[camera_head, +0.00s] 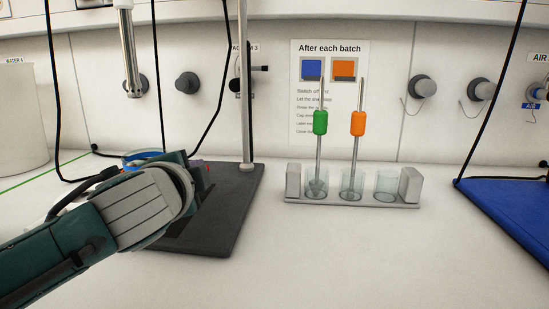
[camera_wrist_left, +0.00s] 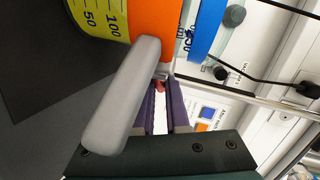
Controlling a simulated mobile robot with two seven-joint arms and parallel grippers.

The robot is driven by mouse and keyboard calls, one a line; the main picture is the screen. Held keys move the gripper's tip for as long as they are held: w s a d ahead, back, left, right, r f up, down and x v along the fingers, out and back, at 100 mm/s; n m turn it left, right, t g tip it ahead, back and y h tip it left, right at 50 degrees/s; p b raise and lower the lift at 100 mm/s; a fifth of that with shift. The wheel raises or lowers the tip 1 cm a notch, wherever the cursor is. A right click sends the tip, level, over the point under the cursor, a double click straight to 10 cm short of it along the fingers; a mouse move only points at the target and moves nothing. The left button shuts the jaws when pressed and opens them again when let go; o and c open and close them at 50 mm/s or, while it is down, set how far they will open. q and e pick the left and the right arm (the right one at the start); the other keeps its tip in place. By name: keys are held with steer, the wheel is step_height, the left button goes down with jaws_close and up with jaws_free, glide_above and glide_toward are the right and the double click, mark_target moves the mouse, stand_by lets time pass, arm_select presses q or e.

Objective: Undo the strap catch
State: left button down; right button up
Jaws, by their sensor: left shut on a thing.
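In the left wrist view a vessel with a yellow scale label (camera_wrist_left: 97,20) has an orange strap (camera_wrist_left: 152,15) around it and a blue band (camera_wrist_left: 206,28) beyond. A long grey lever (camera_wrist_left: 125,95), which looks like the strap catch, sticks out from the strap. My left gripper (camera_wrist_left: 165,88) has its purple fingers at the lever's strap end, shut on a small part of the catch with a bit of red showing. The exact contact is partly hidden. In the head view my left arm hides most of the vessel; its blue band (camera_head: 143,155) shows behind. My right gripper is not in view.
A dark stand base (camera_head: 225,215) with an upright rod (camera_head: 245,90) lies around my left gripper. A rack (camera_head: 350,201) of glass cups with a green-handled tool (camera_head: 320,122) and an orange-handled tool (camera_head: 358,123) stands to the right. The front middle counter is clear.

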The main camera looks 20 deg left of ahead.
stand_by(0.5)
arm_select(q)
steer(key=c, duration=0.9)
jaws_free()
steer(key=shift+s+d+r, duration=0.15)
steer(key=shift+s+d, duration=0.1)
steer(key=shift+s, duration=0.2)
steer(key=p+v, duration=0.2)
steer(key=v, duration=0.7)
steer(key=shift+a, duration=0.15)
